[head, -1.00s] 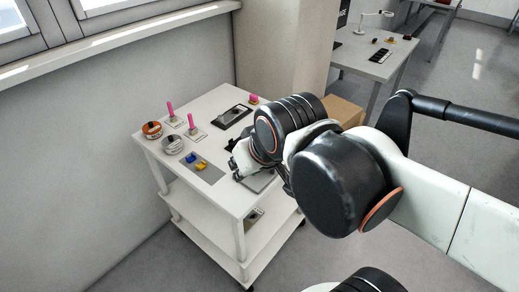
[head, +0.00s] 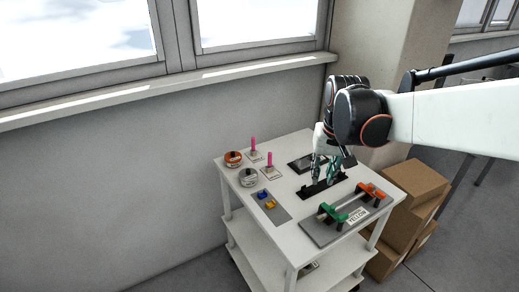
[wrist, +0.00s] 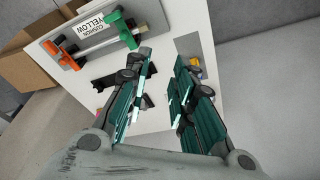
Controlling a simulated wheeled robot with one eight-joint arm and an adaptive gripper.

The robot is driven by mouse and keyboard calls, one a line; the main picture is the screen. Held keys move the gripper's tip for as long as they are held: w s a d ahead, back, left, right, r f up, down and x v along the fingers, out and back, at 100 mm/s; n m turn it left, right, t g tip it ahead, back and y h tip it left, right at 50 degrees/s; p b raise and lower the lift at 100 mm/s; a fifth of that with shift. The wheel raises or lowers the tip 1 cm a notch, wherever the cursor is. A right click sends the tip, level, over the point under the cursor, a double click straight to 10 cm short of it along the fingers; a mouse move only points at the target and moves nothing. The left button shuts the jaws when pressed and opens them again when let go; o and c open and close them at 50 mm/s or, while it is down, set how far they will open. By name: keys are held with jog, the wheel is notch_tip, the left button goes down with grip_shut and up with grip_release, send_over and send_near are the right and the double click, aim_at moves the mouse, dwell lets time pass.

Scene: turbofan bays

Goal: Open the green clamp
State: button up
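The green clamp (head: 329,210) is on the left end of a grey plate (head: 318,234) on the white cart, beside a horizontal rod. In the wrist view the green clamp (wrist: 122,28) is at the upper left, beyond my left finger. An orange clamp (head: 371,190) is at the rod's other end, also in the wrist view (wrist: 62,50). My gripper (head: 322,180) is above the black holder, behind the plate and apart from the clamp. Its fingers (wrist: 164,62) are spread with nothing between them.
The cart top (head: 295,222) also bears a black holder (head: 322,190), a dark tray (head: 303,163), two round canisters, two pink pegs, and a small plate with blue and yellow parts (head: 267,200). Cardboard boxes (head: 408,190) stand right of the cart. A wall and window are behind.

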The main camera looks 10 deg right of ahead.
aim_at(333, 207)
jog(key=w+d+f+m+g, duration=0.2)
jog(key=w+d+f, duration=0.3)
jog(key=d+f, duration=0.3)
jog(key=f+b, duration=0.1)
jog(key=f, duration=0.3)
jog(key=d+f+b, duration=0.1)
jog(key=f, duration=0.3)
jog(key=f+b, duration=0.1)
jog(key=f, duration=0.4)
jog(key=shift+w+d+b, duration=0.15)
jog(key=shift+d+b, duration=0.1)
jog(key=shift+b, duration=0.05)
grip_shut()
